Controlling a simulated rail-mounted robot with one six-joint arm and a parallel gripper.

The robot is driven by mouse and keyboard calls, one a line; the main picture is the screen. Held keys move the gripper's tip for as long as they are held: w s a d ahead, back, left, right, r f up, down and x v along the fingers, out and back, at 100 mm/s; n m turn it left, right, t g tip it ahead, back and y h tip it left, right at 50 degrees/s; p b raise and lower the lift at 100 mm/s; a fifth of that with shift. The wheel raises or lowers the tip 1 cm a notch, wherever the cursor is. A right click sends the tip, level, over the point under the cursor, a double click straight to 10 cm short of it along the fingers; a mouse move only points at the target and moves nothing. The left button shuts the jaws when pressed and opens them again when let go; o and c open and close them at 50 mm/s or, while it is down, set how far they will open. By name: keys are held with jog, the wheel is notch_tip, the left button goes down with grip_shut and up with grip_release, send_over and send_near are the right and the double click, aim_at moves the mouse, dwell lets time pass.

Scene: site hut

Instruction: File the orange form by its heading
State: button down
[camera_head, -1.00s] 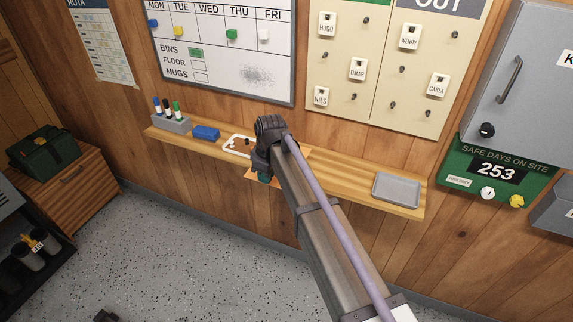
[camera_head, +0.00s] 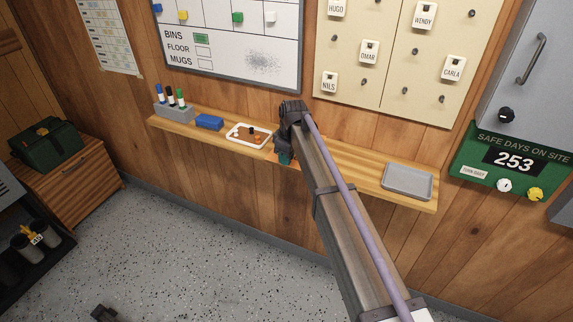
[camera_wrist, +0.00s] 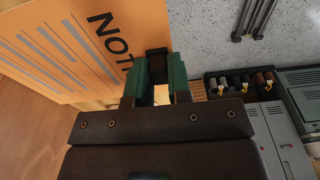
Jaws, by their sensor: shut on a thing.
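The orange form (camera_wrist: 85,40) fills the upper left of the wrist view, tilted, with grey lines of print. Its dark heading reads "NOT", and the rest is hidden at my gripper. No filing place with a readable heading can be made out in these views.
The wooden shelf (camera_head: 345,160) holds a marker holder (camera_head: 174,112), a blue block (camera_head: 209,122), a white-rimmed tray (camera_head: 262,142) with small items, and an empty grey tray (camera_head: 408,181). A whiteboard and a tag board hang above. The speckled floor (camera_head: 190,250) is largely clear.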

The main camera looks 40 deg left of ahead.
jog(key=shift+f+p, duration=0.1)
jog(key=shift+p, duration=0.2)
jog(key=shift+f, duration=0.25)
jog(key=c, duration=1.1)
grip_release()
jog(key=shift+o, duration=0.2)
notch_tip(320, 180, up, 11)
jog(key=d+p, duration=0.1)
jog(key=p, duration=1)
jog(key=w+d+m, duration=0.3)
jog(key=d+m, duration=0.7)
jog(key=d, duration=2.8)
jog(key=s+d+m, duration=0.5)
jog(key=s+d, duration=0.2)
jog(key=d, duration=0.6)
jog(key=s+d+m+h, duration=0.1)
jog(key=s+d+m, duration=0.4)
jog(key=d, duration=0.8)
jog(key=shift+s+f+m+b, duration=0.15)
jog(key=shift+s+m+b, duration=0.15)
jog(key=shift+s, duration=0.8)
